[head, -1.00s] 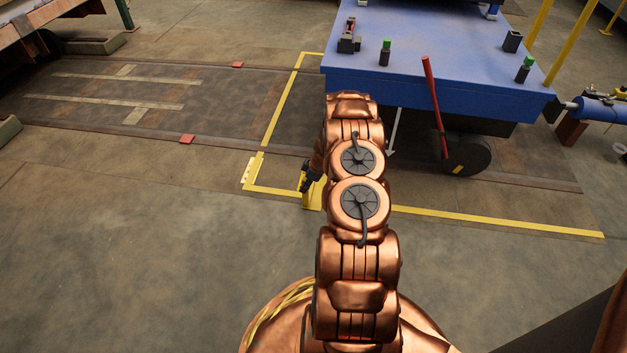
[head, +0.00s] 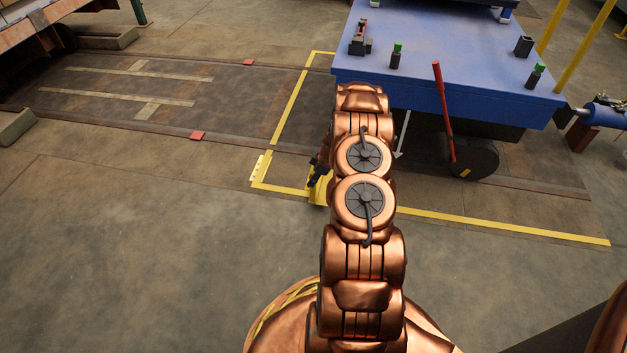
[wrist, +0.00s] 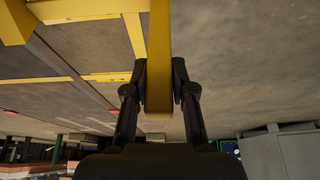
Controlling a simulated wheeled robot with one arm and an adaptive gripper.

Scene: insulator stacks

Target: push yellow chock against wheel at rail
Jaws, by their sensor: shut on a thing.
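The yellow chock (head: 318,192) is partly hidden behind my arm in the head view, low over or on the floor by the yellow floor line. My gripper (head: 321,172) is at its upper left. In the wrist view my gripper (wrist: 160,88) is shut on a yellow bar (wrist: 158,45) of the chock, with a finger on each side. The dark wheel (head: 473,160) is under the blue cart (head: 450,60), well to the right of the chock. The rail (head: 535,191) runs along the floor beneath the cart.
A yellow line (head: 500,224) marks the floor around the cart. A red lever (head: 444,110) stands at the cart's near side. Red blocks (head: 197,135) lie along the track at left. Open floor (head: 150,250) lies at front left.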

